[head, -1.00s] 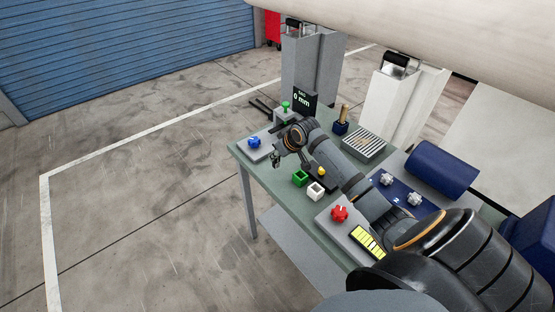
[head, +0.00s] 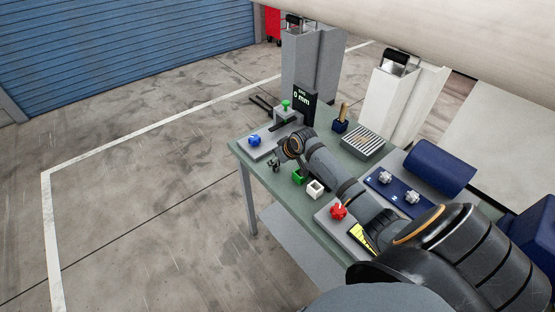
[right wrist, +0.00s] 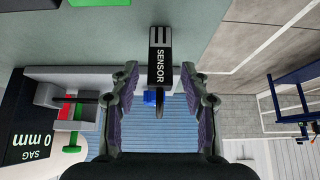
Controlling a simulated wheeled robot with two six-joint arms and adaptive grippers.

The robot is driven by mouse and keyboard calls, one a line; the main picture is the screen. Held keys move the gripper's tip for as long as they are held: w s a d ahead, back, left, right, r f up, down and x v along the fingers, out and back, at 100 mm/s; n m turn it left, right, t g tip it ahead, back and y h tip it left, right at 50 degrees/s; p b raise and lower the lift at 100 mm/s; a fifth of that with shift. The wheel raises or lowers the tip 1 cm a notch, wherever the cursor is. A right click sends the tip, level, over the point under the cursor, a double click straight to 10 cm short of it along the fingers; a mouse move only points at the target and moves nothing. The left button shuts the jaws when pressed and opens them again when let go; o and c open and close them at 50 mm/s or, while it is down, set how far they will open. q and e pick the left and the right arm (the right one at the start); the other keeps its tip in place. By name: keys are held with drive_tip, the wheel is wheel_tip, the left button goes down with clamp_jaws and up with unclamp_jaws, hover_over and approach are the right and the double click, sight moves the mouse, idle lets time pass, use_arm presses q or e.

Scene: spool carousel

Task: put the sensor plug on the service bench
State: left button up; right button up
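The sensor plug (right wrist: 160,58) shows in the right wrist view as a slim black block with white stripes and the word SENSOR. It lies between the two fingers of my right gripper (right wrist: 160,92), with a gap on each side. The fingers are apart and touch nothing that I can see. In the head view my right gripper (head: 275,165) is at the bench's near left edge, and I cannot make out the plug there. The service bench (head: 263,176) is a green-topped table below my right arm. My left gripper is not in view.
On the bench are a blue knob (head: 254,141), a gauge display (head: 302,99) reading 0 mm, green (head: 299,177) and white (head: 315,188) square holders, a red knob (head: 338,211) and a slotted grey box (head: 362,143). The floor left of the bench is clear.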

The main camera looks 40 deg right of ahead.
drive_tip(key=shift+r, duration=0.1)
drive_tip(key=shift+s+r, duration=0.15)
drive_tip(key=shift+r, duration=0.2)
drive_tip(key=v, duration=1.1)
drive_tip(key=shift+r+b, duration=0.2)
drive_tip(key=shift+b, duration=0.1)
drive_tip(key=shift+s, duration=0.15)
